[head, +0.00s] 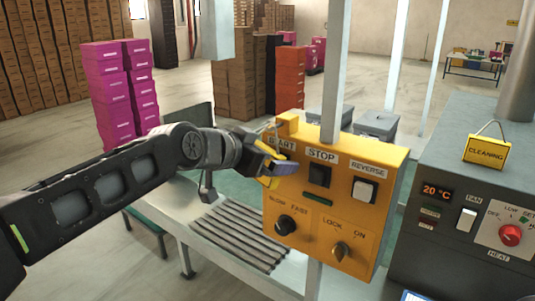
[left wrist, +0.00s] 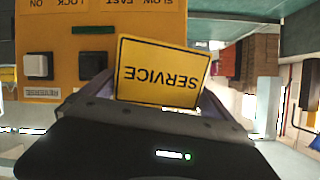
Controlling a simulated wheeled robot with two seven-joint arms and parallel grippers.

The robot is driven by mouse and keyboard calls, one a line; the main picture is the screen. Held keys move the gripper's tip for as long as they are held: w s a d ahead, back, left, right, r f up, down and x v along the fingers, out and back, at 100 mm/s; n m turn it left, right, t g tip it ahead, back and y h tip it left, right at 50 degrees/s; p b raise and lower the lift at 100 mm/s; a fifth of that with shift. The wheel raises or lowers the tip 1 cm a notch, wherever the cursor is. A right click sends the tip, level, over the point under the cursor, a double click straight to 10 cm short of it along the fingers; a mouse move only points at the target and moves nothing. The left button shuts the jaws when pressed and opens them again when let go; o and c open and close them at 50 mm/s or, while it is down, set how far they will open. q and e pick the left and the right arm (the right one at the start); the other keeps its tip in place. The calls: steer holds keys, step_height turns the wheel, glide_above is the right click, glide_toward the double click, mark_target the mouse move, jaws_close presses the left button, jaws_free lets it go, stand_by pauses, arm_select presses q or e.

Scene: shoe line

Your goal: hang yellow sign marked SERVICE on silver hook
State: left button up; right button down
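The yellow SERVICE sign (left wrist: 162,75) shows upside down and slightly tilted in the left wrist view, between the fingers of my left gripper (left wrist: 155,100). In the head view the left gripper (head: 281,167) is at the upper left of the yellow control panel (head: 318,222), over the START button area, and appears shut on the sign. Only a yellow sliver of the sign (head: 268,182) shows there. A thin grey wire-like piece (head: 268,128) shows just above the gripper; I cannot tell whether it is the silver hook or the sign's loop. My right gripper is not in view.
The panel carries STOP (head: 320,175) and REVERSE (head: 364,191) buttons and two knobs, close to my left gripper. A grey post (head: 336,75) rises behind it. A yellow CLEANING sign (head: 486,153) stands on the grey machine (head: 450,140) at right.

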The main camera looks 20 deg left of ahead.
arm_select(q)
steer(key=b+v, duration=0.1)
steer(key=v, duration=0.7)
stand_by(0.4)
steer(key=shift+f, duration=0.1)
